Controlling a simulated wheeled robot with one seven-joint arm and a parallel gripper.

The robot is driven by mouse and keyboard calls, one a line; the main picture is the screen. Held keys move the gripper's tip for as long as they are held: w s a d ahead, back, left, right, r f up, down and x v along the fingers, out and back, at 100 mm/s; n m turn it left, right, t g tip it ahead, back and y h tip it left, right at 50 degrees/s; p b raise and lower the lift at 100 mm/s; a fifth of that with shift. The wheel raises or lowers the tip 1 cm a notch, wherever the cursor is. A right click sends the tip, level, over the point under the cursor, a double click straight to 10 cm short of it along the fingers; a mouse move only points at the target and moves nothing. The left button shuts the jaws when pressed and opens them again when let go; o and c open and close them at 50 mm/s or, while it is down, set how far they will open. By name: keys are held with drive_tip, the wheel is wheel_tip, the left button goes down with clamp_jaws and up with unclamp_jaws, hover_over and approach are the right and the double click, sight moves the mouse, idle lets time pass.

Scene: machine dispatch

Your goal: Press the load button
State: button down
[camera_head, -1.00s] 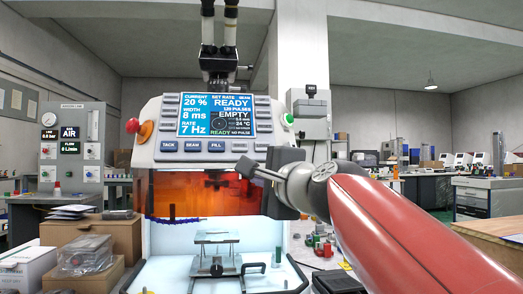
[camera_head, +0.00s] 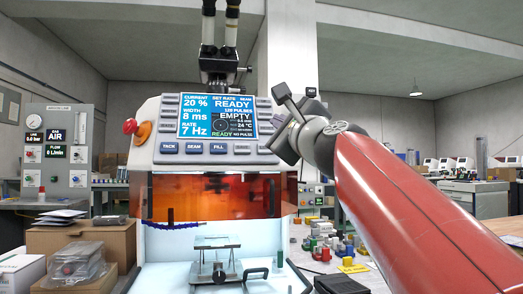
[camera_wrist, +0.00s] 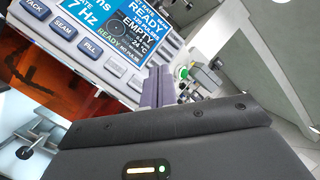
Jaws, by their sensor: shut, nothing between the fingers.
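The machine's sloped control panel (camera_head: 217,130) faces me, with a blue screen (camera_head: 216,116) reading READY and EMPTY. Labelled keys TACK (camera_head: 169,147), SEAM (camera_head: 194,147) and FILL (camera_head: 218,147) sit below it. I can read no key marked LOAD. A green button (camera_wrist: 183,73) shows beside the panel's right end in the wrist view; in the head view my gripper hides that spot. In the wrist view the closed fingers (camera_wrist: 158,86) reach toward the panel's edge; contact cannot be told.
A red mushroom knob (camera_head: 130,126) is on the panel's left. An orange window (camera_head: 217,196) hangs over a lit chamber with a small stage (camera_head: 216,259). Microscope tubes (camera_head: 219,45) rise above. Boxes (camera_head: 82,250) stand left; small coloured parts lie right.

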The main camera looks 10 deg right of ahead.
sight(265, 149)
drive_tip(key=w+f+b, duration=0.2)
drive_tip(key=w+f, duration=0.1)
drive_tip(key=w, duration=0.4)
drive_tip(key=shift+f, duration=0.25)
drive_tip(key=shift+w+f+b, duration=0.1)
drive_tip(key=shift+w+b, duration=0.1)
drive_tip(key=shift+b, duration=0.1)
idle(1.6)
drive_tip(key=shift+w+f, duration=0.1)
drive_tip(key=shift+w, duration=0.15)
drive_tip(key=shift+w+f, duration=0.2)
drive_tip(key=shift+w, duration=0.2)
idle(0.8)
drive_tip(key=shift+s, duration=0.1)
drive_tip(key=shift+s+r, duration=0.35)
drive_tip(key=shift+s, duration=0.3)
drive_tip(key=shift+s, duration=0.1)
